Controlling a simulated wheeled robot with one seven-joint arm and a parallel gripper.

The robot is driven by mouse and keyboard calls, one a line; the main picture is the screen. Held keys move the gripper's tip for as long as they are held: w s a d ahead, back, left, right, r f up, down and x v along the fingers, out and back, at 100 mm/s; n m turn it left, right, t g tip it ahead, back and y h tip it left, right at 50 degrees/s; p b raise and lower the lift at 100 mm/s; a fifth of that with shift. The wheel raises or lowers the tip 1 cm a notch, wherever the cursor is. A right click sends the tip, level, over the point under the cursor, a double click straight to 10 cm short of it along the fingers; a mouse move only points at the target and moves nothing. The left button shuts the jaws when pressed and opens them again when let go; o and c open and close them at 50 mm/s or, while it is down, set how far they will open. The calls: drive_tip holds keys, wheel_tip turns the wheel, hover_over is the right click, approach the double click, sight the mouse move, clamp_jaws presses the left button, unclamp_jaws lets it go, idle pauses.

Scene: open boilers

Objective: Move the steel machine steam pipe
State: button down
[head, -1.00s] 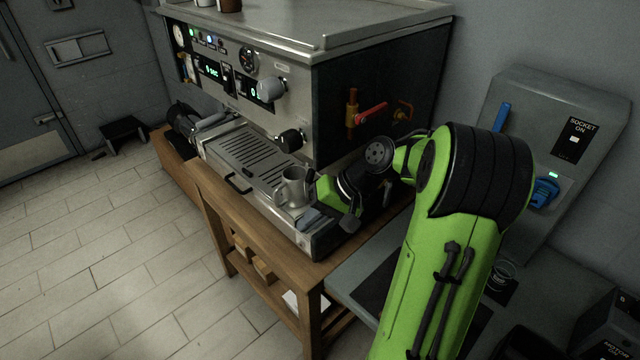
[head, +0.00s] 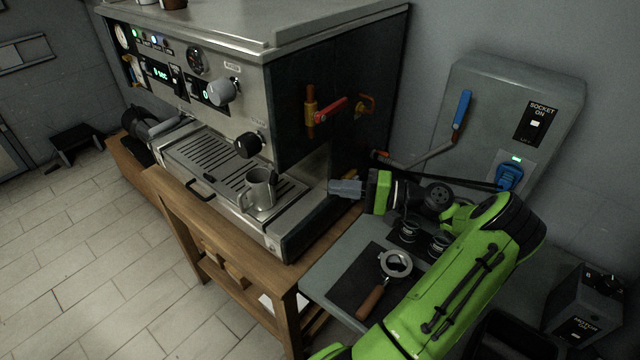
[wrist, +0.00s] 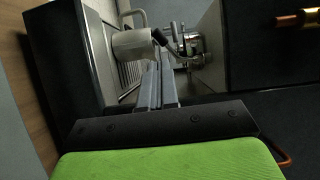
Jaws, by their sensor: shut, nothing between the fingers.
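The steel machine (head: 225,65) stands on a wooden table, with grey and black knobs on its front. I cannot clearly make out its steam pipe in the head view. In the wrist view, a thin metal part (wrist: 176,36) beside the mug may be the pipe. A steel mug (head: 257,190) stands on the drip tray's right end; it also shows in the wrist view (wrist: 133,45). My gripper (head: 334,187) is shut and empty, right of the machine's front corner, its fingers pointing left toward the mug and apart from it.
A red-handled valve (head: 328,110) sticks out of the machine's dark side, above my gripper. A portafilter (head: 393,268) lies on a dark mat on the lower counter. A socket box (head: 510,120) with a blue lever stands at the right.

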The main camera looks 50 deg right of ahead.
drive_tip(key=b+x, duration=0.2)
drive_tip(key=x, duration=1)
drive_tip(key=shift+f, duration=0.1)
